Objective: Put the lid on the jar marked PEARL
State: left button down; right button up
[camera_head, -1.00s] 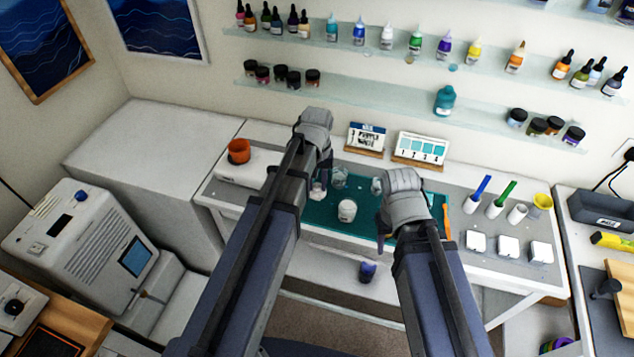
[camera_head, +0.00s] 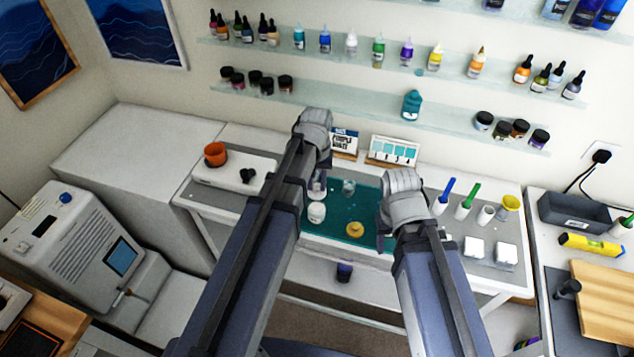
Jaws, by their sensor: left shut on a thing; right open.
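A white jar (camera_head: 316,212) stands on the teal mat (camera_head: 372,208), just below my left gripper in the picture; its marking is too small to read. My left gripper (camera_head: 319,182) is shut on a small pale thing, mostly hidden by the fingers; I cannot tell whether it is a lid. A clear cup (camera_head: 348,186) stands on the mat to the right of it. A round yellow thing (camera_head: 355,230) sits near the mat's front edge. My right gripper (camera_head: 386,222) is open over the mat's right side, apart from the cup and the yellow thing. No lid is clearly recognisable.
Right of the mat are blue- and green-handled tools (camera_head: 465,205), a yellow cup (camera_head: 509,204) and white blocks (camera_head: 474,247). Cards (camera_head: 394,151) stand behind it. An orange pot (camera_head: 215,153) is at the left. A dark cup (camera_head: 344,270) shows below the table's front edge.

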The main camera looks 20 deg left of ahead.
aim_at(317, 195)
pick_arm(q)
jog(key=shift+f+b, duration=2.65)
jog(key=shift+f, duration=0.25)
jog(key=shift+f, duration=0.15)
jog(key=shift+c, duration=0.3)
grip_release()
jog(key=shift+r+p, duration=3.4)
jog(key=shift+r, duration=0.15)
jog(key=shift+c, duration=0.4)
grip_shut()
